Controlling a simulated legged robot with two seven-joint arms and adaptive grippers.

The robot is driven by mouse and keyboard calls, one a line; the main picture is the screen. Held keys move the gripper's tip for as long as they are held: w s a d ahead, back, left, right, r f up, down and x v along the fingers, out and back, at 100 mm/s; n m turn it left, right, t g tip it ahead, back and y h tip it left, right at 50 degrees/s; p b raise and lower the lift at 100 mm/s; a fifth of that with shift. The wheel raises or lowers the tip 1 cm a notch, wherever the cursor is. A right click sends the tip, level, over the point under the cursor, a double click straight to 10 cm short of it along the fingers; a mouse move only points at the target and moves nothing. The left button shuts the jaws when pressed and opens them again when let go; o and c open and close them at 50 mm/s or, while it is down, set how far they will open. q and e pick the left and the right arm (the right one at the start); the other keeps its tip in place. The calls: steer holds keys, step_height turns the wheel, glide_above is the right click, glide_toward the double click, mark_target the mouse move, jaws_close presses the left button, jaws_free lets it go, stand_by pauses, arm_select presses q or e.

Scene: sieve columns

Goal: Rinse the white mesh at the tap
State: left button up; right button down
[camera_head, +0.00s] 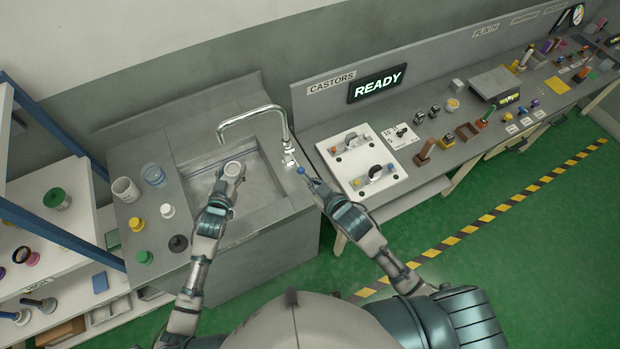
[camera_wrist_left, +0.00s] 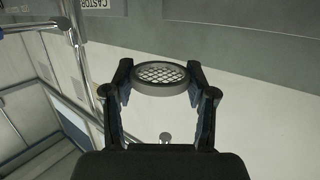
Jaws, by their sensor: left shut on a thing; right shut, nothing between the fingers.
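The white mesh is a round, shallow ring with a screen across it. My left gripper (camera_head: 227,184) is shut on the mesh (camera_head: 233,169) and holds it over the sink basin (camera_head: 262,186). In the left wrist view the mesh (camera_wrist_left: 160,76) sits between the fingertips, its screen showing. The chrome tap (camera_head: 250,113) arches over the basin, its spout end a little above and left of the mesh in the head view. No water stream can be made out.
A white cup (camera_head: 125,189), a clear blue-rimmed beaker (camera_head: 153,175) and several small knobbed pieces stand on the counter left of the sink. A shelf rack with blue posts is at far left. The bench at right carries a white panel (camera_head: 366,160) and a READY sign (camera_head: 377,84).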

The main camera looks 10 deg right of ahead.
arm_select(q)
steer(key=s+a+p, duration=0.3)
steer(key=s, duration=0.3)
steer(key=shift+a, duration=0.4)
stand_by(1.1)
steer(key=s+a+r+p, duration=0.2)
steer(key=s+r+p, duration=0.2)
steer(key=p, duration=0.2)
steer(key=shift+s+a, duration=0.2)
steer(key=shift+a, duration=0.1)
stand_by(1.1)
